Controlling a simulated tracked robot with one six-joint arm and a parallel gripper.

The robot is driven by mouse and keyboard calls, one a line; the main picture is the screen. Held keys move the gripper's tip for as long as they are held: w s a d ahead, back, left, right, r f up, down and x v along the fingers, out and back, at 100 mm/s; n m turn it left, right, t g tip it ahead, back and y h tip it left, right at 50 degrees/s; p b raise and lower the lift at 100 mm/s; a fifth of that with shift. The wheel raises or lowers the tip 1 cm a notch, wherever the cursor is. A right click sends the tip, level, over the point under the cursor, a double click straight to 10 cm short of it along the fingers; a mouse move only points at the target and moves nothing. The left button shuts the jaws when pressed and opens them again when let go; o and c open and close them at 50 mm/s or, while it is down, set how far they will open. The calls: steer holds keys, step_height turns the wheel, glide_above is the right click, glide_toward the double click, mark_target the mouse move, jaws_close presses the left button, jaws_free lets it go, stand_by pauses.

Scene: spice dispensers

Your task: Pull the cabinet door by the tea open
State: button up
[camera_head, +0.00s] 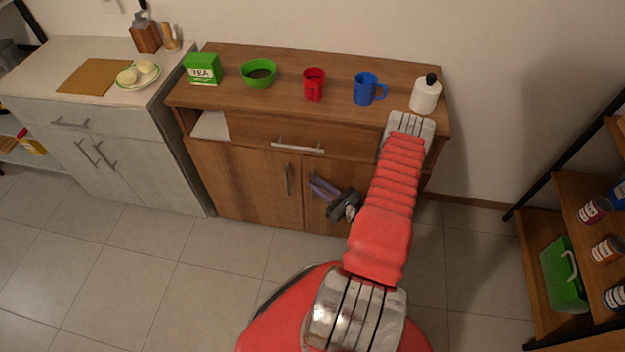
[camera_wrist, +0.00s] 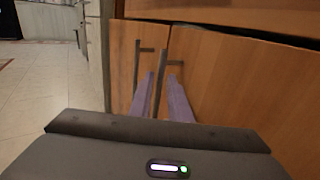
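The green tea box (camera_head: 203,69) stands at the left end of the wooden cabinet's top. Below are two wooden doors, which look shut. The left door (camera_head: 240,178) has a vertical bar handle (camera_head: 287,180) near the middle seam; this handle also shows in the wrist view (camera_wrist: 137,66). My gripper (camera_head: 318,186) is in front of the right door (camera_head: 313,211), just right of the seam. In the wrist view its two purple fingers (camera_wrist: 163,92) are apart, with the right door's handle (camera_wrist: 160,104) seen between them. Contact is not clear.
A wide drawer (camera_head: 270,132) with a horizontal handle is above the doors. A green bowl (camera_head: 259,74), red mug (camera_head: 314,85), blue mug (camera_head: 366,90) and white bottle (camera_head: 425,96) stand on top. A grey cabinet (camera_head: 120,125) adjoins at left. The tiled floor in front is clear.

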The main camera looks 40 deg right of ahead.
steer(key=shift+w+a, duration=0.1)
steer(key=shift+w, duration=1.35)
steer(key=shift+c, duration=0.4)
jaws_close()
